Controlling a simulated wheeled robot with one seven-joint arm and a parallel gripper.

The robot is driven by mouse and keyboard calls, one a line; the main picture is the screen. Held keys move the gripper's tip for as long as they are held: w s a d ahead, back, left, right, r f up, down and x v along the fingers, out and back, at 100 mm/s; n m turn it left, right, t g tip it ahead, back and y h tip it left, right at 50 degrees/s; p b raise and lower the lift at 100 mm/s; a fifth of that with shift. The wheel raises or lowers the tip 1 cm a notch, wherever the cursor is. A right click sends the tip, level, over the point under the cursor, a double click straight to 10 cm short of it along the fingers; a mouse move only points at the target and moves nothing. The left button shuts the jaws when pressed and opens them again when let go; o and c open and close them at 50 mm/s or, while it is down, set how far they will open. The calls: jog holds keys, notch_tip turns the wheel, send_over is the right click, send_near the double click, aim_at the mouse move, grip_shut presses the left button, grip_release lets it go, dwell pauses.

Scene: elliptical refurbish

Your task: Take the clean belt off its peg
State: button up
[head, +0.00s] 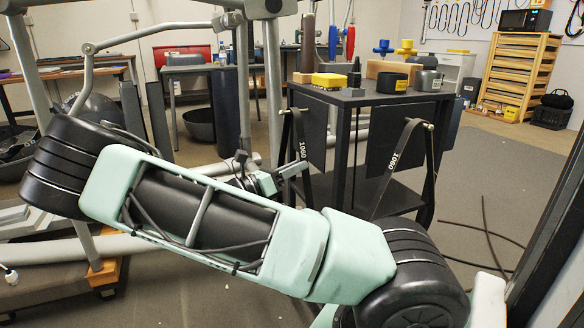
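Two dark belts marked 1060 hang on the near side of a black cart. The left belt (299,134) hangs from a short peg (287,111), its lower part hidden behind my arm. The right belt (404,143) hangs from another pale peg (428,126) as a long narrow loop. I cannot tell which one is the clean belt. My gripper (296,171) seems to be the small grey and dark part behind my mint-green arm, close to the left belt. Its fingers are too small and partly hidden, so contact and opening cannot be told.
The black cart (352,98) carries a yellow box (329,80), black rolls and a dark bottle. Grey machine frame tubes stand at left, near my arm. Loose dark cables (487,230) lie on the right floor. A wooden drawer rack (520,72) stands at the back right.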

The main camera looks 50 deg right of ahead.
jog(key=shift+p+x, duration=0.8)
jog(key=shift+x, duration=0.05)
dwell(0.3)
grip_shut()
dwell(1.5)
